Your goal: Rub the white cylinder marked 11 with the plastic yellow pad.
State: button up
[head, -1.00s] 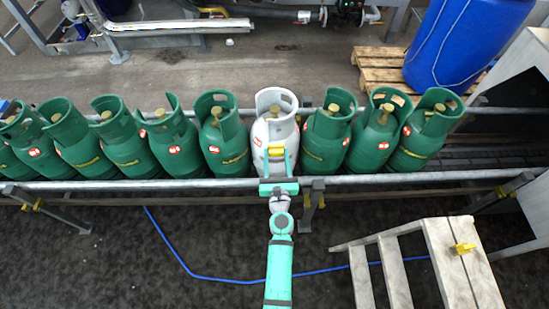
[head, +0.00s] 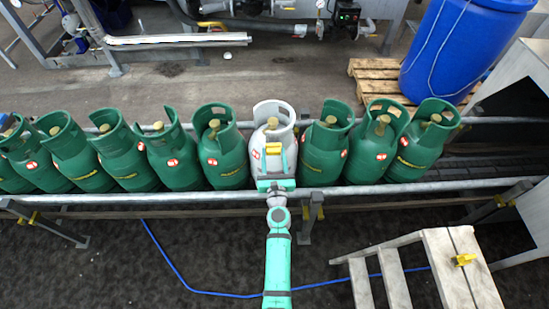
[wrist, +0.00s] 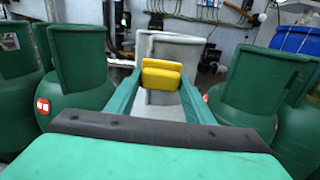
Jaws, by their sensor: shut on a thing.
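The white cylinder (head: 263,166) stands upright in the row on the conveyor, between green cylinders, with a red-and-white label on its left side. I cannot read a number on it. It shows in the wrist view behind the pad (wrist: 150,44). My gripper (wrist: 163,84) is shut on the yellow pad (wrist: 161,78), which also shows in the head view (head: 275,157). The pad is in front of the white cylinder's body; I cannot tell if it touches. My fingers hide part of the cylinder's lower front.
Green cylinders (head: 222,160) (head: 325,150) stand close on both sides. A metal rail (head: 400,188) runs along the conveyor's near edge, beneath my gripper. Wooden steps (head: 455,250) with a yellow object (head: 466,260) stand at the lower right. A blue barrel (head: 460,45) stands on a pallet behind.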

aim_at(282, 142)
jog(key=shift+a, duration=0.15)
dwell(0.5)
jog(key=shift+w, duration=1)
jog(key=shift+d, duration=0.2)
jog(key=shift+d, duration=1.75)
jog(key=shift+w+d, duration=0.1)
